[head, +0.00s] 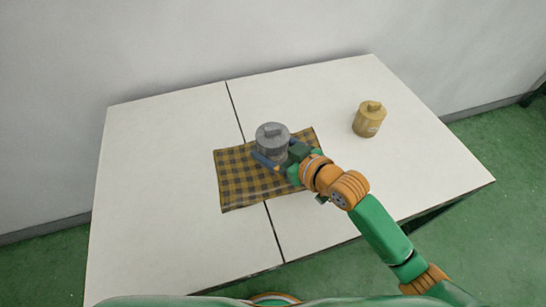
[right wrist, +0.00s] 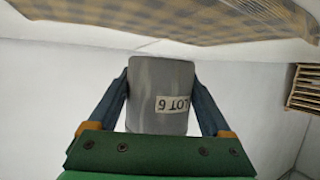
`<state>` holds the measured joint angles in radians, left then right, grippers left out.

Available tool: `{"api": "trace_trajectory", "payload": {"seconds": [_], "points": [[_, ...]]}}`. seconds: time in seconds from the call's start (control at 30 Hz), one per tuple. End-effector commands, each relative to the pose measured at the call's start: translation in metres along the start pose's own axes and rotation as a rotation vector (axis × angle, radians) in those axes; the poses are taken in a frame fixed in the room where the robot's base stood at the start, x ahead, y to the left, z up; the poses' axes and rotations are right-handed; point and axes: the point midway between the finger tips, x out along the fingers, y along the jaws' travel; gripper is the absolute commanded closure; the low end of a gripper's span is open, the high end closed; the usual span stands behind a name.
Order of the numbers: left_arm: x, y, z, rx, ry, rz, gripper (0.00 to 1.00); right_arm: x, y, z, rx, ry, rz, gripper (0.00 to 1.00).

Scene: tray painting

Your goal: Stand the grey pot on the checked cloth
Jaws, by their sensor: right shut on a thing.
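The grey pot (head: 272,141) is a lidded cylinder with a knob, over the back part of the checked cloth (head: 240,182) in the head view. My right gripper (head: 270,158) is shut on the pot's sides. In the right wrist view the pot (right wrist: 160,85) sits between the two blue fingers, with a "LOT 6" label on it. The cloth (right wrist: 215,22) runs along the top of that view, with a pale gap between it and the pot, so the pot looks raised above the cloth. My left gripper is not in view.
The table's left side is clear. A dark seam crosses the table under the cloth. A slatted wooden thing (right wrist: 305,88) shows at the right wrist view's right edge.

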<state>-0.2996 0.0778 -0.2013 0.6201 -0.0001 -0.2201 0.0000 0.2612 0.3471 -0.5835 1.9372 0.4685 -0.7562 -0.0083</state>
Motion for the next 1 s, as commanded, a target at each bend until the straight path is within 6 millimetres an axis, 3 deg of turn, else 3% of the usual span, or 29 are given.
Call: {"api": "trace_trajectory", "payload": {"seconds": [0.1,0.87,0.9,0.93,1.0], "points": [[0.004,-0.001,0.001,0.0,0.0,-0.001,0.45,0.007,0.0,0.021,0.001,-0.004,0.0,1.0],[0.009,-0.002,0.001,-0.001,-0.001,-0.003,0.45,0.012,0.0,0.034,0.001,-0.002,0.001,1.0],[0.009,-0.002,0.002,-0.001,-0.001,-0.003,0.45,0.012,0.0,0.036,0.002,-0.005,0.0,0.06],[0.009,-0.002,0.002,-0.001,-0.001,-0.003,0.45,0.012,0.0,0.036,0.002,-0.005,0.0,0.0],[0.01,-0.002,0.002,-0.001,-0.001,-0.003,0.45,0.012,0.0,0.036,0.003,-0.006,0.0,0.0]]}}
